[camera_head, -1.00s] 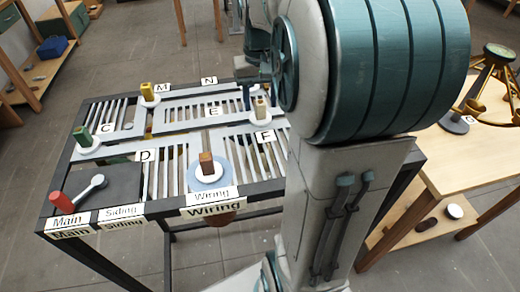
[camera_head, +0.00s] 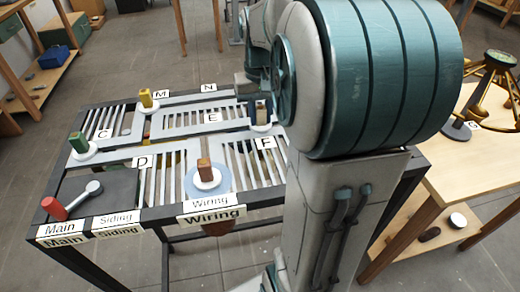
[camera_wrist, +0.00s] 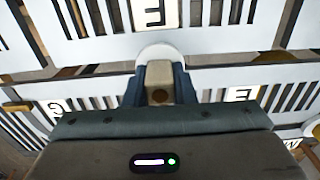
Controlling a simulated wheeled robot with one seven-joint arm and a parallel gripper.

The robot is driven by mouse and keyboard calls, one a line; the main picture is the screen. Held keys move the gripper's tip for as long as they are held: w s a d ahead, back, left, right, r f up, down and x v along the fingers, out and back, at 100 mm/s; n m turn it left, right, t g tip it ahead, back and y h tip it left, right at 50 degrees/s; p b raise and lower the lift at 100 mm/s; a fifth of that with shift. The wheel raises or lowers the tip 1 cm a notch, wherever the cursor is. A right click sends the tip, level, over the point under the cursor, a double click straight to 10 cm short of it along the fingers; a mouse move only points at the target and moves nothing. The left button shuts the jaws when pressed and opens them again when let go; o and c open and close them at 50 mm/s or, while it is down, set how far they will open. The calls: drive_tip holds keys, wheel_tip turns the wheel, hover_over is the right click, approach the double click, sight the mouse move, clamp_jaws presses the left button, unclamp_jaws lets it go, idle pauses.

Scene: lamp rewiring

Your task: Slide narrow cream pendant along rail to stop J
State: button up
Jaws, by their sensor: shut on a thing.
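The narrow cream pendant shows in the wrist view as a cream block (camera_wrist: 160,72) on a round white base. My gripper (camera_wrist: 160,84) is shut on it, one dark finger on each side. In the head view my gripper (camera_head: 261,112) covers most of the block, and the pendant's white base (camera_head: 262,127) shows below, near the plates E (camera_head: 212,118) and F (camera_head: 265,142). The base sits at the slotted grey rail panel (camera_head: 185,135). I cannot make out a label J in either view.
A yellow block (camera_head: 146,98) stands near M, a green one (camera_head: 78,142) near C, and a brown one (camera_head: 204,170) on a blue disc by Wiring. A red-ended lever (camera_head: 54,208) is at the front left. A wooden table (camera_head: 470,165) stands at right.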

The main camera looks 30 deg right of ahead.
drive_tip(key=s+d+p, duration=0.1)
drive_tip(key=s+d, duration=0.2)
drive_tip(key=d, duration=0.7)
drive_tip(key=s+d+p, duration=0.1)
drive_tip(key=s+d, duration=0.2)
drive_tip(key=d, duration=0.8)
drive_tip(key=shift+p, duration=0.35)
drive_tip(key=shift+d, duration=0.15)
drive_tip(key=shift+s+d+p, duration=0.2)
drive_tip(key=shift+s+d, duration=0.1)
drive_tip(key=shift+d, duration=0.65)
drive_tip(key=shift+s+d+p, duration=0.25)
drive_tip(key=shift+d, duration=0.65)
drive_tip(key=shift+s+d+p, duration=0.2)
drive_tip(key=shift+s+d, duration=0.1)
drive_tip(key=shift+d, duration=0.65)
drive_tip(key=o, duration=1)
